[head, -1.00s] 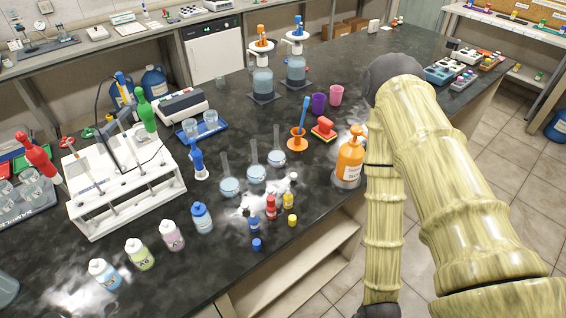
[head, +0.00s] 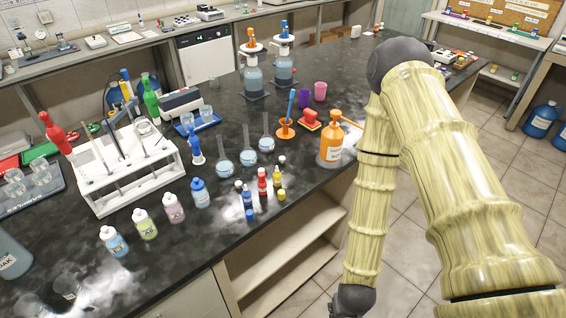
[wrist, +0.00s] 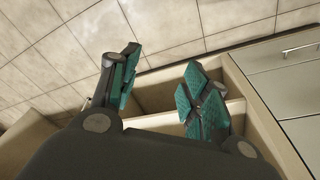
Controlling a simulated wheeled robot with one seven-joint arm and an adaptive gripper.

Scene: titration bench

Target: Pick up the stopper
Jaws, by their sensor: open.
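Several small stopper-like pieces lie at the bench's front edge in the head view: a yellow one (head: 281,195), a blue one (head: 249,215) and a dark-and-white one (head: 282,160). I cannot tell which is the task's stopper. They lie around small blue (head: 247,197), red (head: 262,183) and yellow (head: 277,177) bottles. My gripper (wrist: 160,88), with green-padded fingers, is open and empty in the wrist view. It is in front of the open shelves below the bench, away from these pieces. In the head view my forearm hangs right of them; the fingers are not visible there.
An orange pump bottle (head: 331,140) stands right of the small pieces, near my arm. Round flasks (head: 248,158) stand behind them; capped bottles (head: 173,208) and a white rack (head: 125,170) are to the left. Open shelves (head: 280,262) lie below the bench edge.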

